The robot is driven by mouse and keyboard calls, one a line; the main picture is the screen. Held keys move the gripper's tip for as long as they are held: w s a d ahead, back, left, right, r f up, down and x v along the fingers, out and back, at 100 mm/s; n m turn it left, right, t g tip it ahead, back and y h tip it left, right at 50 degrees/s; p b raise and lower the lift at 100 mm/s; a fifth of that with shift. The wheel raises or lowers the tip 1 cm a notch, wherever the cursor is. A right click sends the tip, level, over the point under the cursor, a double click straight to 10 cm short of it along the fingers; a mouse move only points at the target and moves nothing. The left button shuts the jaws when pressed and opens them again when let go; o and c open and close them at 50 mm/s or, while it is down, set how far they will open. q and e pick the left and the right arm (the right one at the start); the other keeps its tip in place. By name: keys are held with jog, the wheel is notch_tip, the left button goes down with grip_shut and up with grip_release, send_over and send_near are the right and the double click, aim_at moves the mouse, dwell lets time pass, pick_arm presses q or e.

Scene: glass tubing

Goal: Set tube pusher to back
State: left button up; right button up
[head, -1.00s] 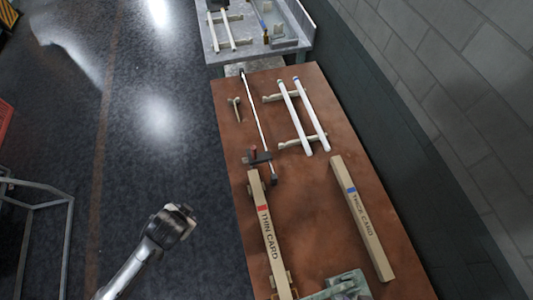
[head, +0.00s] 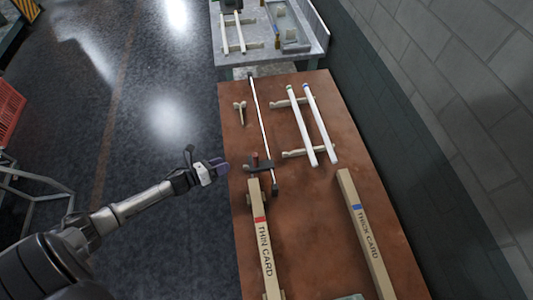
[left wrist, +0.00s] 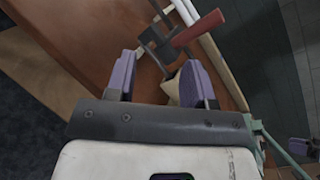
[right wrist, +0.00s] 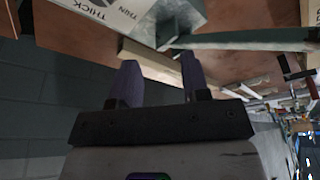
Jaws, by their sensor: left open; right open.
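A long thin pale rod (head: 263,120) with dark ends lies along the left part of the brown table. A dark block with a red grip (head: 253,158) sits near its front end; I take this to be the tube pusher. The red grip also shows in the left wrist view (left wrist: 197,30), beyond the fingers. My left gripper (head: 218,168) is open and empty, just left of the table edge, apart from the block. In the left wrist view its purple fingers (left wrist: 158,80) are spread. My right gripper (right wrist: 161,80) is open and empty, seen only in its wrist view.
A box marked THIN CARD (head: 263,245) lies just in front of the block. A box marked THICK CARD (head: 365,230) and two white tubes (head: 320,125) lie to the right. A small beige peg (head: 240,113) lies left of the rod. A grey table (head: 310,60) stands behind.

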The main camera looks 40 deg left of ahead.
pick_arm(q)
notch_tip(320, 180, up, 2)
jog(key=d+m+h, duration=0.2)
jog(key=m+h, duration=0.1)
jog(key=m, duration=0.2)
jog(key=r+m+p, duration=0.1)
jog(key=m+p, duration=0.1)
jog(key=m, duration=0.2)
send_over(260, 164)
jog(key=shift+t+h, duration=0.3)
jog(key=shift+t, duration=0.1)
jog(key=shift+c, duration=0.5)
jog(key=shift+c, duration=0.8)
jog(key=c, duration=0.6)
grip_shut()
